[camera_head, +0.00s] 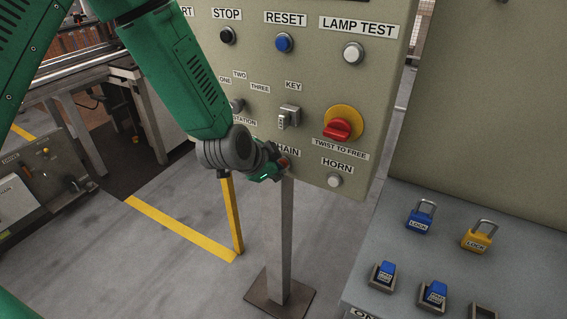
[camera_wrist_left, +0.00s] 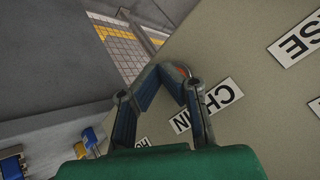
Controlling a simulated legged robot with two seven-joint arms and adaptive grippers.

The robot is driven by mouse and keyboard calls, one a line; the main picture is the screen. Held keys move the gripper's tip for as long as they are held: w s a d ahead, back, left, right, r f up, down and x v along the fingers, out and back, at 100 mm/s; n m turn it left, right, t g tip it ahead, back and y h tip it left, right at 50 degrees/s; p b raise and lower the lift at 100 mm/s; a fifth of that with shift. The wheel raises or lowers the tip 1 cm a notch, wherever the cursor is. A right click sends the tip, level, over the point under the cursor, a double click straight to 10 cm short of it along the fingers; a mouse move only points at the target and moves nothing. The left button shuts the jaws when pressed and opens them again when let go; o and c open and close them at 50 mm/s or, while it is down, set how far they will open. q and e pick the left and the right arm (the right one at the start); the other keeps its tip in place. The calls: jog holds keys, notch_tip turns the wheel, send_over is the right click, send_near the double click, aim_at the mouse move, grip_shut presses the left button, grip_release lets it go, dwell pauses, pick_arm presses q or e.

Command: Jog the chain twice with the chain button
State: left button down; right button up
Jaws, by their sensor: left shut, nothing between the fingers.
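The control panel (camera_head: 310,95) stands upright on a grey post. Its CHAIN label (camera_head: 288,150) is partly covered by my left gripper (camera_head: 276,170). The label also shows in the wrist view (camera_wrist_left: 207,104). A small orange-red spot, apparently the chain button (camera_head: 284,163), shows at my fingertips; it also shows at the fingertips in the wrist view (camera_wrist_left: 183,71). The fingers hide most of it, and I cannot tell whether they touch or press it. My left gripper is shut and empty, its fingers meeting at the tips. My right gripper is not in view.
The HORN button (camera_head: 334,181) is just right of the gripper, below the red twist knob (camera_head: 338,129) and key switch (camera_head: 289,117). A grey bench with a blue padlock (camera_head: 421,216) and yellow padlock (camera_head: 478,238) is at right.

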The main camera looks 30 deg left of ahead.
pick_arm(q)
jog(key=shift+s, duration=0.9)
jog(key=shift+s, duration=0.15)
jog(key=s, duration=0.5)
jog(key=shift+s+a+p, duration=0.15)
jog(key=shift+s+p, duration=0.15)
jog(key=shift+s, duration=0.1)
dwell(0.6)
